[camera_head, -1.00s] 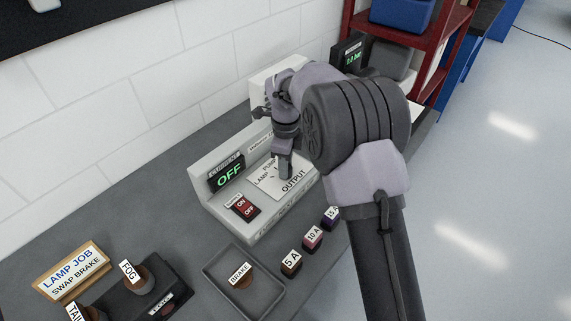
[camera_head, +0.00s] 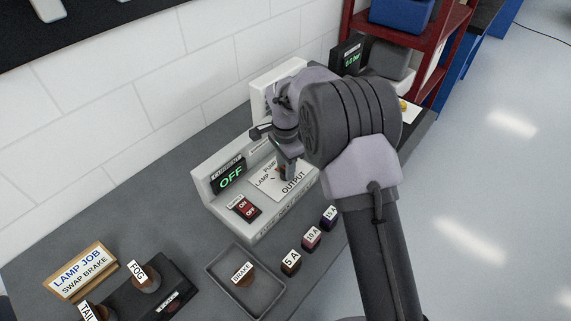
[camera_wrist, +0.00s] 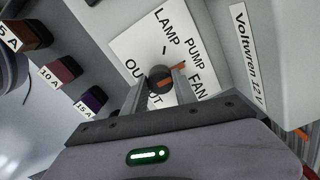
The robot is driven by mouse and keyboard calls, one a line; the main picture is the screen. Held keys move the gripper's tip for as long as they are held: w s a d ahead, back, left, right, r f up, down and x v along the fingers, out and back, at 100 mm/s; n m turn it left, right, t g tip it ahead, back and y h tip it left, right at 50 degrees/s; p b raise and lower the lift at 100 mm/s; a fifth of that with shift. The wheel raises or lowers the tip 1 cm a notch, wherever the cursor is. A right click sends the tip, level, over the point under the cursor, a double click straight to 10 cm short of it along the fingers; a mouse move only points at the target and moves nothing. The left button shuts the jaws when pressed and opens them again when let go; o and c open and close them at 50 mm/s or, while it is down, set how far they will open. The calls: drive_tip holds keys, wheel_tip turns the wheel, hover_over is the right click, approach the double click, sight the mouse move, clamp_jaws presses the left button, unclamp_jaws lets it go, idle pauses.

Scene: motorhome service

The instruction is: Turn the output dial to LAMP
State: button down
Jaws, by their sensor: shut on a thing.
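The output dial (camera_wrist: 156,74) is a dark round knob with an orange pointer, on a white plate (camera_wrist: 130,45) marked OUTPUT, LAMP, PUMP and FAN. In the wrist view its pointer faces right, roughly between PUMP and FAN. My gripper (camera_wrist: 160,88) is shut on the dial, with one finger on each side. In the head view my gripper (camera_head: 287,171) is down at the plate and mostly hides the dial. The supply's display (camera_head: 230,177) reads OFF.
A red ON/OFF switch (camera_head: 244,207) sits left of the plate. The 5 A, 10 A (camera_head: 312,238) and 15 A fuses stand in front of the supply. A tray (camera_head: 213,270) holds the BRAKE bulb. A LAMP JOB sign (camera_head: 78,272) stands at left.

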drive_tip(key=n+p, duration=0.2)
drive_tip(key=n, duration=0.3)
drive_tip(key=shift+r+n, duration=0.15)
drive_tip(key=shift+n, duration=0.15)
drive_tip(key=n+p, duration=0.1)
drive_tip(key=n, duration=0.3)
drive_tip(key=shift+n, duration=0.3)
drive_tip(key=c, duration=1)
unclamp_jaws()
wheel_tip(320, 180, up, 17)
drive_tip(key=p, duration=0.3)
drive_tip(key=shift+p, duration=0.35)
drive_tip(key=shift+d+r, duration=0.1)
